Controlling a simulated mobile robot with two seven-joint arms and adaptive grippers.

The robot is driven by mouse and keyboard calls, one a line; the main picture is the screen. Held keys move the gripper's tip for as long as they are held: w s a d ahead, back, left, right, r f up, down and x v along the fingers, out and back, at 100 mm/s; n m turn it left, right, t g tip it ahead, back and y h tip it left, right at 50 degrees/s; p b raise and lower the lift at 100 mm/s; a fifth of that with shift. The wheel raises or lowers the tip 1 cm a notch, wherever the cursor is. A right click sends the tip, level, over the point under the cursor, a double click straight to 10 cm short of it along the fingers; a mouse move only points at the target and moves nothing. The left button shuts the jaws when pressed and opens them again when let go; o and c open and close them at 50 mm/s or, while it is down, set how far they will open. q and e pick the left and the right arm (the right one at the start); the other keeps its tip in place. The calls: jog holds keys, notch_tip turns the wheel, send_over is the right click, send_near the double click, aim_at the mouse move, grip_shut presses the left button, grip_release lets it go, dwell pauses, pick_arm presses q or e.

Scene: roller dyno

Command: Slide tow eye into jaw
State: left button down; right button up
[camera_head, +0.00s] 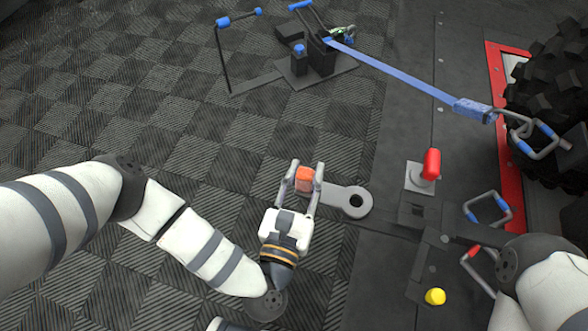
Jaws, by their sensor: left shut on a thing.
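The tow eye (353,202) is a flat grey bar with a round holed end pointing right. My left gripper (304,172) is shut on its orange grip block (304,180), with one finger on each side. The ring end lies left of a dark bracket (419,213) on the dark panel, apart from it. This bracket looks like the jaw, but its opening is hard to make out.
A red lever (431,164) stands on a pale plate above the bracket. A yellow knob (435,296) is below. A blue strap (400,78) runs from a dark stand (312,62) towards a tyre (552,85). Grey-blue handles (488,209) are at right. The tiled floor at left is clear.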

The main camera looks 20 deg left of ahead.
pick_arm(q)
jog(key=shift+d+f, duration=0.25)
jog(key=shift+d, duration=0.4)
jog(key=shift+d+b, duration=0.85)
jog(key=shift+d, duration=2.05)
jog(key=shift+d+f+b, duration=0.15)
jog(key=shift+d+b, duration=0.85)
jog(key=shift+d, duration=1.05)
pick_arm(e)
jog(key=shift+s+d+f+g, duration=0.1)
jog(key=shift+s+f+g, duration=0.25)
jog(key=shift+f, duration=0.3)
jog(key=shift+s+f+g, duration=0.15)
jog(key=shift+s+f, duration=0.25)
jog(key=shift+f, duration=0.2)
pick_arm(q)
jog(key=c, duration=1.1)
grip_release()
